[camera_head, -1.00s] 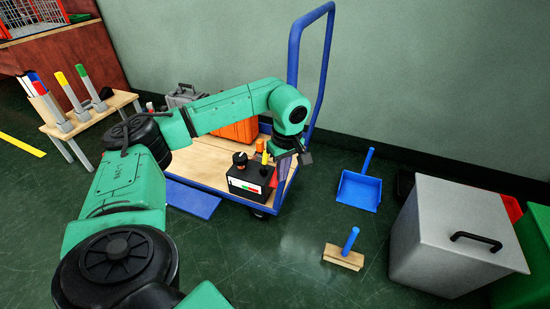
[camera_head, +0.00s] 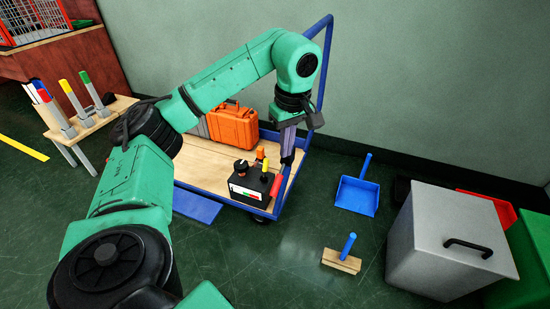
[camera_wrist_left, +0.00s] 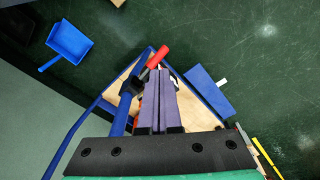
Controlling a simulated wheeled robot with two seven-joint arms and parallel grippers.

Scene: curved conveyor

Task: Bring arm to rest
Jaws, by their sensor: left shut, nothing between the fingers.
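My left arm comes in from the left in the head view, its forearm raised over the blue cart. My left gripper (camera_head: 288,154) points down beside the cart's right end, near the black control box (camera_head: 252,188). In the left wrist view the two purple fingers of my left gripper (camera_wrist_left: 157,75) lie side by side, shut with nothing between them. A red handle (camera_wrist_left: 157,56) shows just beyond the fingertips; I cannot tell whether they touch. My right gripper is not in view.
The blue cart (camera_head: 200,176) carries an orange case (camera_head: 233,127) and the control box. A blue dustpan (camera_head: 357,194), a brush (camera_head: 342,259) and a grey bin (camera_head: 440,235) stand to the right. A small table (camera_head: 90,122) is at left. Floor between cart and brush is clear.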

